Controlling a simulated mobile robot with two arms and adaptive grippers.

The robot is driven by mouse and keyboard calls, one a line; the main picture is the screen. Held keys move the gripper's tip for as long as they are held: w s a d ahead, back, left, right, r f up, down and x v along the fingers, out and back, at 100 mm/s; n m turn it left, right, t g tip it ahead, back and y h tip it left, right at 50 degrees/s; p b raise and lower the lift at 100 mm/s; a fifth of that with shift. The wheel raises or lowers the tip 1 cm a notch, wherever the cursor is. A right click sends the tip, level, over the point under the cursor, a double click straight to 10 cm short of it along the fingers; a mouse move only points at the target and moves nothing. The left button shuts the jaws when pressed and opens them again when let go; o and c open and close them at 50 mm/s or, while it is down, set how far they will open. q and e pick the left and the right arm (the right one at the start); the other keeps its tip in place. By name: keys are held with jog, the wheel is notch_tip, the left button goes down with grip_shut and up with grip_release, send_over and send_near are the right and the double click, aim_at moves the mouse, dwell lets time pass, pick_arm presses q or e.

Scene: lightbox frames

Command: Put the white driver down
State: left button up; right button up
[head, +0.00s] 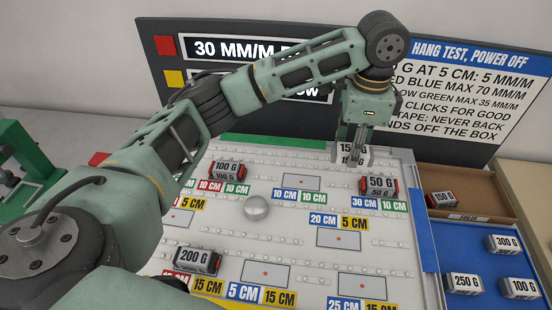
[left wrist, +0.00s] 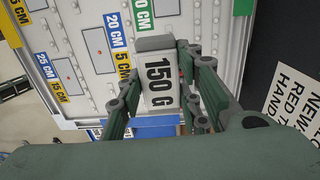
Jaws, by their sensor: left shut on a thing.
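The white driver (left wrist: 160,82), a white and grey block marked 150 G, is between the fingers of my left gripper (left wrist: 163,95) in the left wrist view. In the head view my left gripper (head: 357,156) hangs over the back right of the white panel (head: 405,262), shut on the block, which the fingers partly hide. Whether the block touches the panel is unclear. A similar block marked 50 G (head: 378,186) sits just in front of the gripper. My right gripper is not in view.
Blocks marked 100 G (head: 227,171) and 200 G (head: 198,260) sit on the panel, near a round silver knob (head: 256,207). A brown tray (head: 480,182) and blue tray (head: 455,239) hold more blocks at right. Dark sign boards (head: 160,75) stand behind.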

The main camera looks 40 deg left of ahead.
pick_arm(q)
jog(key=s+a+f+p, duration=0.1)
jog(key=a+f, duration=0.1)
jog(key=a, duration=0.1)
jog(key=a+f+p, duration=0.1)
jog(key=a+f, duration=0.1)
jog(key=a, duration=0.2)
jog(key=s+a+f+p, duration=0.1)
jog(key=a+f, duration=0.1)
jog(key=a, duration=0.1)
jog(key=shift+s+a+f, duration=0.15)
jog(key=shift+s+f, duration=0.05)
jog(key=shift+s, duration=0.15)
notch_tip(320, 180, down, 4)
jog(key=shift+r+p, duration=0.1)
jog(key=shift+p, duration=0.55)
jog(key=shift+f, duration=0.25)
jog(key=shift+f, duration=0.25)
jog(key=shift+f, duration=0.35)
